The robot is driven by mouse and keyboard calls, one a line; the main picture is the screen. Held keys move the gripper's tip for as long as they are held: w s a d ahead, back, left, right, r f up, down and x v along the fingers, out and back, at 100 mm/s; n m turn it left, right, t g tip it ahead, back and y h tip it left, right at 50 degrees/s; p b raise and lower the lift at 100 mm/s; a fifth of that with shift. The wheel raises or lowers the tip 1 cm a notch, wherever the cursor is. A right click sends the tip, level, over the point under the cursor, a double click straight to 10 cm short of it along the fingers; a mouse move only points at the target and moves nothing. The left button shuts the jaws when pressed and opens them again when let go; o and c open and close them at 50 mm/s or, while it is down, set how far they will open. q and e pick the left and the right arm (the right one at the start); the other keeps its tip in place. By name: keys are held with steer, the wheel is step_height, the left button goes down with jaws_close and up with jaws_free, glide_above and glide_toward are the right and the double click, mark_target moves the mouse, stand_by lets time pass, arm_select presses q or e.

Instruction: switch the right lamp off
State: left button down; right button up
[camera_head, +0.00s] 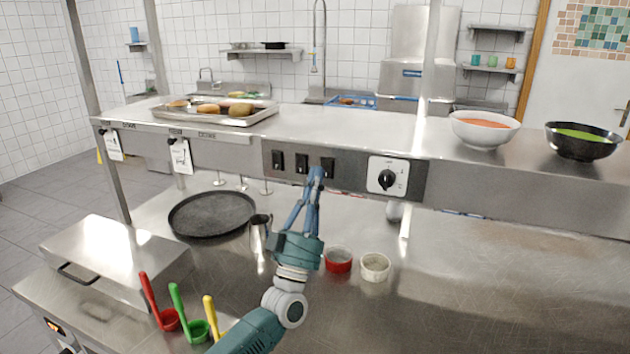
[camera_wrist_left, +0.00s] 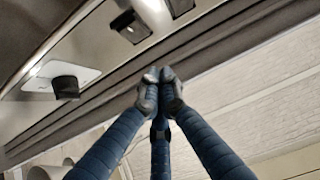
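The steel control panel (camera_head: 345,174) under the shelf edge carries three black rocker switches in a row: the left switch (camera_head: 278,160), the middle switch (camera_head: 301,163) and the right switch (camera_head: 327,166). A white plate with a black knob (camera_head: 387,179) is to their right. My left gripper (camera_head: 317,173) points up, its fingertips together and empty, just below and left of the right switch. In the left wrist view the closed fingertips (camera_wrist_left: 160,84) show below the switch nearest the knob (camera_wrist_left: 130,25); contact is not visible. I cannot make out a lit lamp. My right gripper is not in view.
The shelf (camera_head: 350,123) holds a food tray (camera_head: 262,113), a white bowl (camera_head: 485,130) and a black bowl (camera_head: 582,142). Below are a round black pan (camera_head: 212,214), a steel jug (camera_head: 258,235), a red cup (camera_head: 338,260) and a white cup (camera_head: 375,267). The counter's right side is clear.

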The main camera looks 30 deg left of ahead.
arm_select(q)
steer(key=s+r+b+v, duration=0.1)
steer(key=b+v, duration=0.3)
steer(key=v, duration=0.6)
steer(key=shift+s+d, duration=0.15)
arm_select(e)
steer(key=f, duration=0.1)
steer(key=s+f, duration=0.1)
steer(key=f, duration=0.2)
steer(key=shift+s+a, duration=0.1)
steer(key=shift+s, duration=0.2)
arm_select(q)
steer(key=shift+r, duration=0.15)
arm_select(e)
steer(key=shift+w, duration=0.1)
